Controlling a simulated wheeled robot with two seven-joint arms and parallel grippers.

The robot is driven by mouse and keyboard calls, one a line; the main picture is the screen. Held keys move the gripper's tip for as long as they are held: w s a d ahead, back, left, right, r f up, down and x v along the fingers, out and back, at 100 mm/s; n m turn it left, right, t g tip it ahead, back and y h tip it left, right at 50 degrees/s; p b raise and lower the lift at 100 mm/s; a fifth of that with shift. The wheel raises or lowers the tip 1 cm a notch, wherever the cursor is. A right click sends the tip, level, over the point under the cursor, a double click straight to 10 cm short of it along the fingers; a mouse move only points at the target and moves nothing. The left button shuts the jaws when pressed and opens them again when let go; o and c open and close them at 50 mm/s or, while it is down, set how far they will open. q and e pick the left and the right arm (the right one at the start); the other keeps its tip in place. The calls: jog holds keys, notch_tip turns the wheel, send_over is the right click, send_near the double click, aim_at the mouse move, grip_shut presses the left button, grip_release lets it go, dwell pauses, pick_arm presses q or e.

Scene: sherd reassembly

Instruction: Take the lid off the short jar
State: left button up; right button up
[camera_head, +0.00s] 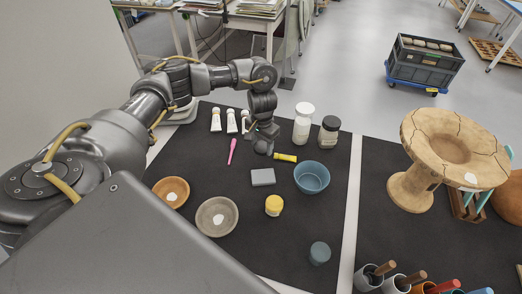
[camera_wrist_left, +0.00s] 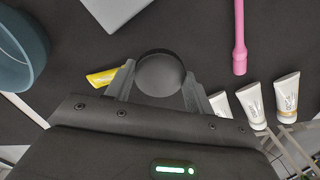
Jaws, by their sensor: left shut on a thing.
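My left gripper (camera_head: 263,148) reaches down to the dark mat among the tubes and tools. In the left wrist view my left gripper (camera_wrist_left: 158,80) is shut on a round, dark, flat-topped thing, which looks like a lid (camera_wrist_left: 160,74) seen from above. The fingers press on its two sides. Whether the short jar is under this lid cannot be told, as the gripper and lid hide what is below. My right gripper is in neither view.
Near the gripper lie a yellow tube (camera_head: 286,157), a pink tool (camera_head: 232,150), white tubes (camera_head: 216,120) and a grey block (camera_head: 263,177). A blue bowl (camera_head: 312,178), white jar (camera_head: 301,129) and dark jar (camera_head: 328,134) stand right. The mat's front middle has free room.

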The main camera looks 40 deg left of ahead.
aim_at(262, 145)
pick_arm(q)
jog(key=shift+w+a+f+b, duration=0.15)
jog(key=shift+f+b, duration=0.5)
jog(key=shift+f, duration=1.15)
jog(key=shift+w, duration=0.1)
jog(key=shift+f, duration=0.15)
jog(key=o, duration=0.8)
notch_tip(262, 145, up, 11)
jog(key=p, duration=0.3)
jog(key=shift+r, duration=0.7)
